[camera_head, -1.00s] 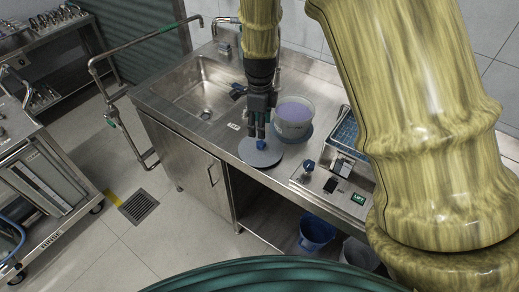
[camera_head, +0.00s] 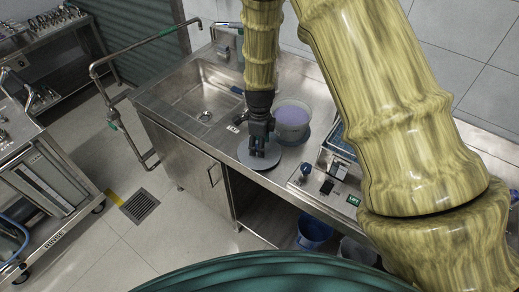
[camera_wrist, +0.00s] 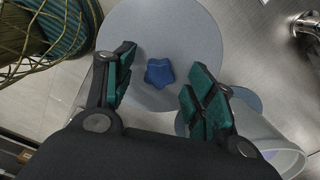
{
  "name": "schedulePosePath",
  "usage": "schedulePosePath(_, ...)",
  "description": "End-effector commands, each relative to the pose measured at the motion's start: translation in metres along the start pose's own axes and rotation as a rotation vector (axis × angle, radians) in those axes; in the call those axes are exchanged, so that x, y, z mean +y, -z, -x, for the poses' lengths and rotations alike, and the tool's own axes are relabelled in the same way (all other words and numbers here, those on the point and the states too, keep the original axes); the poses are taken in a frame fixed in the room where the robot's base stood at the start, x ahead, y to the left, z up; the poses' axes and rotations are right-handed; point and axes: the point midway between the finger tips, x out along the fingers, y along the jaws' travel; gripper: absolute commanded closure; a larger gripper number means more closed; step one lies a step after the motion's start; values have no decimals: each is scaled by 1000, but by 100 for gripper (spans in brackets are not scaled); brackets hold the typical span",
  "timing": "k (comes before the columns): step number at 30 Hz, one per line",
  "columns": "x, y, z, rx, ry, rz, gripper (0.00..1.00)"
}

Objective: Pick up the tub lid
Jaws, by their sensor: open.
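The tub lid (camera_head: 246,160) is a flat grey disc lying on the steel counter. Its blue star-shaped knob (camera_wrist: 159,73) shows in the wrist view, where the lid (camera_wrist: 165,30) fills the upper middle. My gripper (camera_head: 258,153) is right over the lid, pointing down. In the wrist view my gripper (camera_wrist: 160,68) is open, with one finger on each side of the knob and gaps between. In the head view the fingers hide the knob. I cannot tell whether the fingertips touch the disc. The white tub (camera_head: 291,121) with purple contents stands just behind and right of the lid.
A blue-grey round mat (camera_head: 300,138) lies under the tub. A sink (camera_head: 205,95) is to the left. A device with a knob (camera_head: 328,180) and a blue rack are to the right. The counter's front edge (camera_head: 262,183) runs close to the lid.

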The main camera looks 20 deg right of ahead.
Motion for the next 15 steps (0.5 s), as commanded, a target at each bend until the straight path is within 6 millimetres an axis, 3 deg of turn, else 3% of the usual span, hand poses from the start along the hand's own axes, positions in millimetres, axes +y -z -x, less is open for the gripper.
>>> schedulePosePath(6, 0, 0, -13, 0, -1, -1, 45)
schedulePosePath(15, 0, 0, -16, 0, 0, -1, 45)
